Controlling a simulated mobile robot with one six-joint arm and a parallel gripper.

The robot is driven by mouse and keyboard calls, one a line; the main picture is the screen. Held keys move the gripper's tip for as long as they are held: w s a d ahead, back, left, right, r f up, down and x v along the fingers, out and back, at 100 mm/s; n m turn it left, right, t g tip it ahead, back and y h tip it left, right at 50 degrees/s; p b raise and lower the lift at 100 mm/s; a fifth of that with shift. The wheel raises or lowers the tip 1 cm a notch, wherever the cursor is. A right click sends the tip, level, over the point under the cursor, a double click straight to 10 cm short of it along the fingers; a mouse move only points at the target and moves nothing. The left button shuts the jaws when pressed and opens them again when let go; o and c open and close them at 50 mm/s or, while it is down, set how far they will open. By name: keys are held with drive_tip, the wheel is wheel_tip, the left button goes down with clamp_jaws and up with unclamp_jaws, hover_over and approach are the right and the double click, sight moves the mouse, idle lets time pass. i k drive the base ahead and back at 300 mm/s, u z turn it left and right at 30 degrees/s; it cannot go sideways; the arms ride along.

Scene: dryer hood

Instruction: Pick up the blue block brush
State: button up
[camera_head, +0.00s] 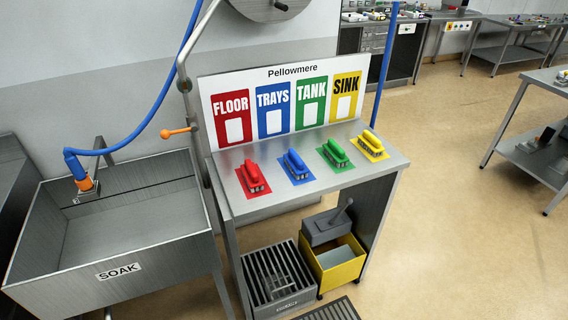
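The blue block brush (295,163) lies on a blue mat (299,176) on the steel table, under the TRAYS panel (273,110). It is between the red brush (252,175) on the left and the green brush (334,151) on the right. The yellow brush (372,140) is at the far right of the row. Its handle is on top and the bristles appear to face down. My gripper is not in view.
A steel sink (110,240) labelled SOAK stands left, with a blue hose (160,100) above it. The sign board (270,72) backs the steel table (225,185). A yellow bucket (340,268) and a grated bin (278,277) sit below.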

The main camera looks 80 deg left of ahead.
sight(296, 164)
drive_tip(key=z, duration=0.6)
drive_tip(key=k, duration=0.15)
drive_tip(key=u, duration=3)
drive_tip(key=k, duration=0.25)
drive_tip(key=u, duration=1.85)
drive_tip(key=i, duration=0.55)
